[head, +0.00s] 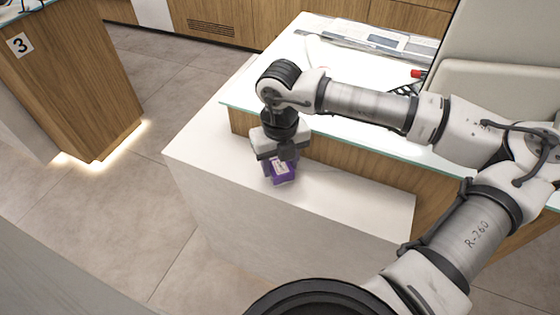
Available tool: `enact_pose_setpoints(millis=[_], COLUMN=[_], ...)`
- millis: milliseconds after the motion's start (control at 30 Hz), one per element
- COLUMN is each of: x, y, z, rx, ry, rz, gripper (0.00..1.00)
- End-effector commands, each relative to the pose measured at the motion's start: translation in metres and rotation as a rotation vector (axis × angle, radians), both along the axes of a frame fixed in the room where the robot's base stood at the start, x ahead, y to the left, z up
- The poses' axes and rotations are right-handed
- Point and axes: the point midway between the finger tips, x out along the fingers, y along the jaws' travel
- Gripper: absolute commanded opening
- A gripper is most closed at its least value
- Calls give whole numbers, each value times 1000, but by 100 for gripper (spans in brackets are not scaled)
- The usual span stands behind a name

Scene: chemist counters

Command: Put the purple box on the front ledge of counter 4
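The purple box (284,174), with a pale label on its top, is at the left part of a white ledge (350,203) on the near side of a counter. My gripper (278,165) points down over the box, with its fingers around or against it. The fingertips are partly hidden, so I cannot tell how firmly they hold it. The box appears on or just above the ledge surface; I cannot tell which. No number 4 sign shows on this counter.
A higher glass-edged countertop (335,125) lies behind the ledge, with a keyboard-like item and a red object (417,73) on it. A monitor-like panel (490,95) stands at right. A wooden counter marked 3 (75,85) stands at left across open floor. The ledge is clear right of the box.

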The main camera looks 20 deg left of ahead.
Motion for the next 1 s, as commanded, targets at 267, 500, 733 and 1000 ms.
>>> enact_pose_setpoints(millis=[267, 500, 733, 1000], x=[0, 0, 1, 1], y=[0, 0, 0, 0], z=[1, 6, 42, 98], rx=[0, 0, 0, 0], ry=[0, 0, -6, -4], rz=[0, 0, -2, -1], gripper=[66, 66, 66, 66])
